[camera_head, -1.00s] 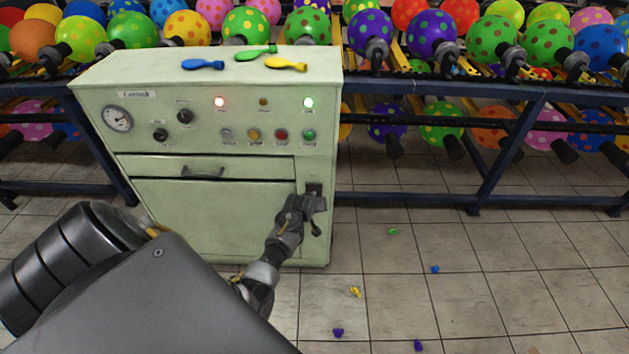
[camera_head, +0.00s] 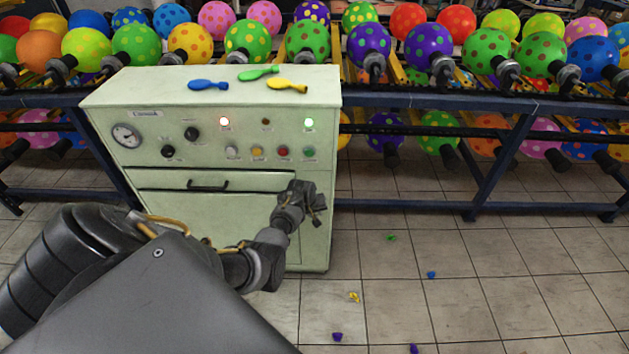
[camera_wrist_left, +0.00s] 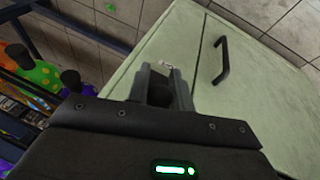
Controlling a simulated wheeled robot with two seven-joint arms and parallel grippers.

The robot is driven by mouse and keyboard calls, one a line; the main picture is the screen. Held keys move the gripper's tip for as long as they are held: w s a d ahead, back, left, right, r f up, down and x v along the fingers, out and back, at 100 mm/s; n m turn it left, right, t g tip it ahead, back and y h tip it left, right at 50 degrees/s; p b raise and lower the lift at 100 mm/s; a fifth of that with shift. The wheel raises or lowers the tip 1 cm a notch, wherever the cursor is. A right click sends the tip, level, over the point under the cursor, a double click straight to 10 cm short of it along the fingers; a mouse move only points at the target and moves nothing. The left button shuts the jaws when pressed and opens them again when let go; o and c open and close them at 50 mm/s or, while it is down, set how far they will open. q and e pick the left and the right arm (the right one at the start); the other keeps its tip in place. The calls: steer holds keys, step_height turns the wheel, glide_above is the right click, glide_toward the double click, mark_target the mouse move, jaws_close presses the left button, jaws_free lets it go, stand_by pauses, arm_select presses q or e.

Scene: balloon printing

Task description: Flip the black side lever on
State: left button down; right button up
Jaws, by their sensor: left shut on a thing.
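The pale green machine (camera_head: 230,240) stands ahead, and its front also shows in the left wrist view (camera_wrist_left: 220,90). My left gripper (camera_head: 318,202) is at the right edge of its front, below the control panel. In the left wrist view the two fingers (camera_wrist_left: 161,84) are close around a dark piece (camera_wrist_left: 160,94), which appears to be the black side lever. The gripper hides most of the lever and its mount, so I cannot tell its exact position. My right gripper is not in view.
Three flat balloons, blue (camera_head: 208,84), green (camera_head: 258,73) and yellow (camera_head: 287,85), lie on the machine's top. A drawer handle (camera_head: 207,186) sticks out left of my gripper. A rack (camera_head: 480,120) of inflated balloons stands behind.

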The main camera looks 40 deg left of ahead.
arm_select(q)
steer(key=c, duration=1.3)
jaws_free()
steer(key=shift+c, duration=0.2)
steer(key=shift+o, duration=0.4)
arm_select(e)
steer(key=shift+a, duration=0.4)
arm_select(q)
steer(key=shift+s+r, duration=0.1)
steer(key=shift+r, duration=0.2)
steer(key=p+v, duration=0.2)
steer(key=v, duration=0.8)
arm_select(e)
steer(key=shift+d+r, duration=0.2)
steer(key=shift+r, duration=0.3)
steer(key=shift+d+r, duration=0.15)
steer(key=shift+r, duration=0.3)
arm_select(q)
steer(key=shift+s, duration=0.1)
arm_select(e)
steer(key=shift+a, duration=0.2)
